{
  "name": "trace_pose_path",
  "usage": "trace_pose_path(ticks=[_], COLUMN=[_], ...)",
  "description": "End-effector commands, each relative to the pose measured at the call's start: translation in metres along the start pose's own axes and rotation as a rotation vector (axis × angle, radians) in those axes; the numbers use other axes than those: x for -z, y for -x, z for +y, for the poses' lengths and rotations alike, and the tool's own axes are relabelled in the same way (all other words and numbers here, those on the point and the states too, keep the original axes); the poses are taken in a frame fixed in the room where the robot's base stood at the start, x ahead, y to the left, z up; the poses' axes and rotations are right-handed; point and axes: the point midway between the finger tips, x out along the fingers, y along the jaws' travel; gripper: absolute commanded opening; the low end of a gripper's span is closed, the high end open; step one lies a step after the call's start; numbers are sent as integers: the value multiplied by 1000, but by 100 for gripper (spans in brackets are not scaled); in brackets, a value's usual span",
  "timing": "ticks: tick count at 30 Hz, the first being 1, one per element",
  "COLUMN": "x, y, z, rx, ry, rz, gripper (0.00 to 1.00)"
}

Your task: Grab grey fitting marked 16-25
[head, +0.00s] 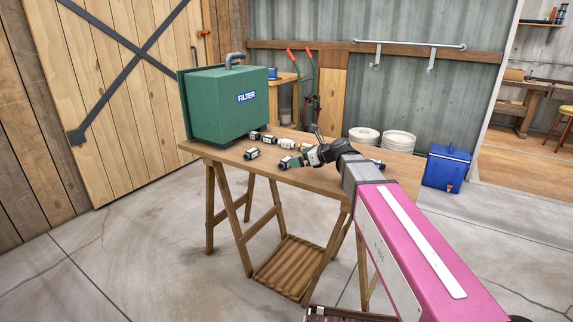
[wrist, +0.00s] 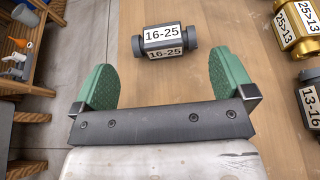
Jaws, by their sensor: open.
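The grey fitting marked 16-25 (wrist: 190,42) lies on the wooden table (wrist: 215,95) in the wrist view, at the top centre. It has a dark grey body, narrower ends and white labels. My gripper (wrist: 165,82) is open, with green pads spread wide and nothing between them.
A brass fitting marked 25>13 (wrist: 297,25) and a grey one marked 13-16 (wrist: 310,100) lie to the right in the wrist view. A green box labelled FILTER (head: 230,104) stands at the table's left. A blue cooler (head: 446,169) and white buckets (head: 398,143) are beyond it.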

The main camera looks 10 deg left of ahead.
Motion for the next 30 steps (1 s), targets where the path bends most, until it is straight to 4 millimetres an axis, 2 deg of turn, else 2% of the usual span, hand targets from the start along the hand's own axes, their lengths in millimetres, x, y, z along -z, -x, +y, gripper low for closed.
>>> trace_pose_path(ticks=[3, 11, 19, 27, 28, 30], x=[-1, 0, 2, 2, 2, 2], y=[-18, -35, -72, -75, -75, -75], z=[-1, -2, -4, -3, -3, -3], rx=[-2, -1, -2, 0, 0, 0], ry=[0, 1, 0, 0, 0, 0], rz=[0, 0, 0, -1, -1, -1], gripper=[100, 100, 100, 100, 94, 71])
